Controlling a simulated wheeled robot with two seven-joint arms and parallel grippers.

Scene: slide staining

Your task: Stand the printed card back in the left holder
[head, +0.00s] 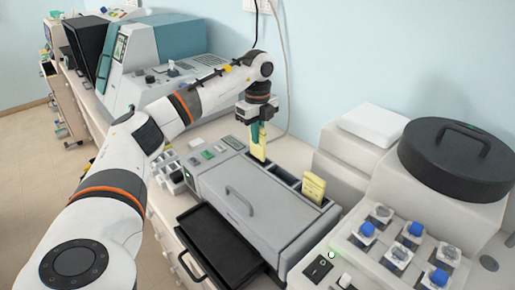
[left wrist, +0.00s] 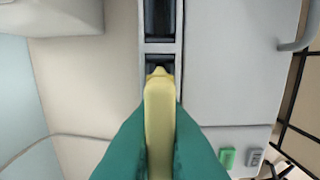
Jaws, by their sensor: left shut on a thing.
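My left gripper (head: 257,131) has teal fingers shut on a yellow printed card (head: 259,153), held upright at the left end of the slotted strip behind the grey machine. In the left wrist view the card (left wrist: 160,118) stands between the fingers, and its far end overlaps the near dark slot, the left holder (left wrist: 153,61). I cannot tell whether its lower edge is inside the slot or just above it. A second yellow card (head: 313,188) stands in the right holder at the strip's other end. My right gripper is not in view.
The grey machine (head: 240,200) with a lid handle lies in front of the strip, its black tray (head: 220,245) pulled out. A white unit with blue-capped bottles (head: 365,229) and a round black lid (head: 455,155) stand at right. A wall cable hangs behind the gripper.

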